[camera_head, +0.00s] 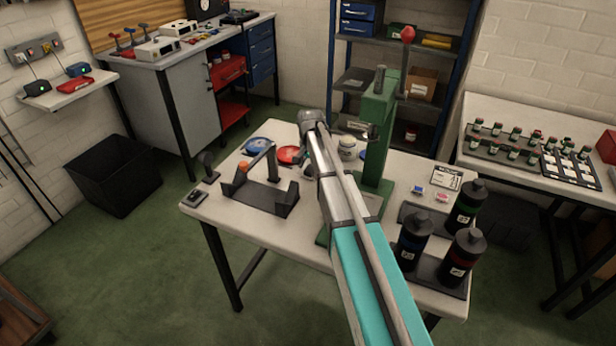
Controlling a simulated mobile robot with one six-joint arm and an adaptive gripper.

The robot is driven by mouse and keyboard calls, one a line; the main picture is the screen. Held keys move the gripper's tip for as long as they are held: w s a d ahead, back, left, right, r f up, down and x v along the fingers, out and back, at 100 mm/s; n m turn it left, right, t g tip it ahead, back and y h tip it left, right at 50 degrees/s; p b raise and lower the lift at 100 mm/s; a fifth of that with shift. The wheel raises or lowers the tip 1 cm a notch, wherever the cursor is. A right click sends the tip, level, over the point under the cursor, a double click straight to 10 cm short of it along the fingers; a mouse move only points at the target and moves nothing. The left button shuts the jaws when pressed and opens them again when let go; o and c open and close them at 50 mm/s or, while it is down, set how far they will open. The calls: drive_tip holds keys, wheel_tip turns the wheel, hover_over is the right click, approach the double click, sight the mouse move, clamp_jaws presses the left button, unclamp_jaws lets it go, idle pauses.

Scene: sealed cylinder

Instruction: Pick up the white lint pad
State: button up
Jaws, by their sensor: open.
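I cannot make out a white lint pad for certain in this view. A rounded white item (347,147) stands on the work table (300,240) just right of my arm, partly hidden, and looks more like a jar. A small pale piece with red on it (441,198) and a blue-and-white one (418,190) lie at the table's right. My arm reaches from the bottom edge up over the table's middle. My gripper does not show; it may be hidden behind the arm's far end. The arm covers part of the tabletop.
A tall green press (376,135) with a red-knobbed lever stands right of my arm. Black bottles (415,240) fill the front right. A black bracket (262,195), a blue dish (258,145) and a red dish (288,155) sit left.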

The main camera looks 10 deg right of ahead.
sight(310, 167)
drive_tip(key=shift+f, duration=0.15)
idle(0.5)
drive_tip(key=c, duration=1.1)
drive_tip(key=shift+c, duration=0.2)
wheel_tip(310, 167, up, 10)
drive_tip(key=p, duration=1)
